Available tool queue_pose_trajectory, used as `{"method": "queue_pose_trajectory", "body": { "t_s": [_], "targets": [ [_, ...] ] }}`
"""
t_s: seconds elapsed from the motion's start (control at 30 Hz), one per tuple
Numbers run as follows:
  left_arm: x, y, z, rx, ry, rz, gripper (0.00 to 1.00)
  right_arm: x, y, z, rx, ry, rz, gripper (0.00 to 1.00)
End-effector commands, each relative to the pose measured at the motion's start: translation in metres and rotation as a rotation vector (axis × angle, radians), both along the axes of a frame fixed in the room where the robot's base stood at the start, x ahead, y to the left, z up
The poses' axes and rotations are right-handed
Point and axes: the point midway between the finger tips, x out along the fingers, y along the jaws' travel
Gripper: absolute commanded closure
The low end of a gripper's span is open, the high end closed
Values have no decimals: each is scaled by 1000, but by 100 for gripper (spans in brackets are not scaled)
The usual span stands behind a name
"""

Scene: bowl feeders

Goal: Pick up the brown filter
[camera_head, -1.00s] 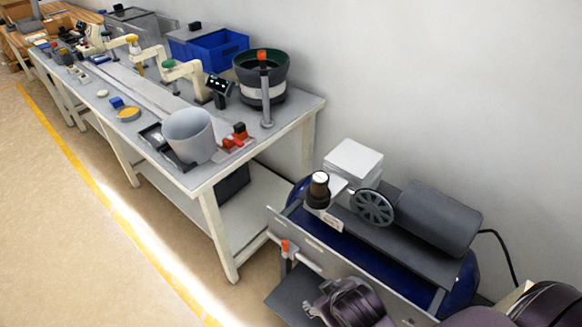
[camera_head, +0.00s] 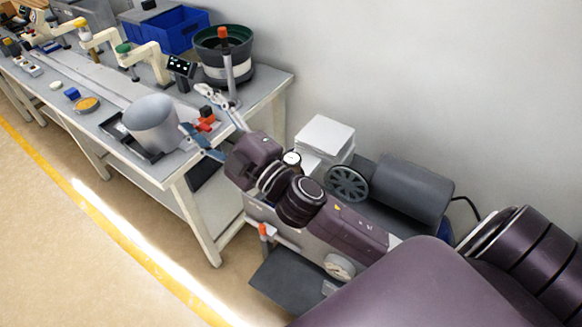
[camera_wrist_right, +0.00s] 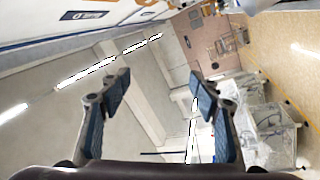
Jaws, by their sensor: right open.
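In the right wrist view the gripper (camera_wrist_right: 160,88) also shows open, with nothing between the fingers and the filter out of sight. My left gripper is not in view.
The compressor motor (camera_head: 405,190) and a white box (camera_head: 323,138) stand close to the filter. The bench (camera_head: 60,115) carries a grey cup (camera_head: 149,123), a dark green bowl feeder (camera_head: 225,55) and blue bins (camera_head: 165,28). The floor at left is clear.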

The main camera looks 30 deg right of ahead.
Motion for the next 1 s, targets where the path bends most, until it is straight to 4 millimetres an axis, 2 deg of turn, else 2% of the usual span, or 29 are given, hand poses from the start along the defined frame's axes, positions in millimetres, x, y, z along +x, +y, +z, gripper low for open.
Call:
{"method": "queue_pose_trajectory", "body": {
  "t_s": [0.03, 0.1, 0.2, 0.27, 0.33, 0.4, 0.47, 0.57, 0.6, 0.67, 0.7, 0.8, 0.9, 1.0],
  "targets": [
    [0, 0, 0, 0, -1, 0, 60, -2, 23, 21, -99, -105, 80, 43],
    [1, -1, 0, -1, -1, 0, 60, -13, 55, 39, -241, -235, 197, 43],
    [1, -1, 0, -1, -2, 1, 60, -32, 96, 42, -465, -386, 369, 43],
    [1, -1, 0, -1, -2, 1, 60, -44, 114, 31, -608, -454, 472, 43],
    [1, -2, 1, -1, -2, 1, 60, -55, 126, 10, -785, -511, 589, 43],
    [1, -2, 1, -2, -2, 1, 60, -62, 127, -19, -968, -540, 705, 43],
    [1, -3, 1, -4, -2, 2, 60, -64, 118, -47, -1128, -541, 803, 43],
    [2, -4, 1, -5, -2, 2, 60, -62, 81, -94, -1398, -486, 952, 43],
    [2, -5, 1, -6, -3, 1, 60, -59, 58, -111, -1505, -443, 1007, 43],
    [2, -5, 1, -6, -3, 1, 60, -54, 18, -131, -1658, -358, 1083, 43],
    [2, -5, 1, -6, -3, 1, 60, -50, -12, -141, -1753, -287, 1128, 43],
    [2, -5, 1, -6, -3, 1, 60, -46, -83, -153, -1937, -97, 1212, 43],
    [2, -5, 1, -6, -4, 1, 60, -47, -139, -152, -2050, 74, 1263, 43],
    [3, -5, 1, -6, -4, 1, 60, -50, -176, -148, -2110, 199, 1289, 43]
  ]
}}
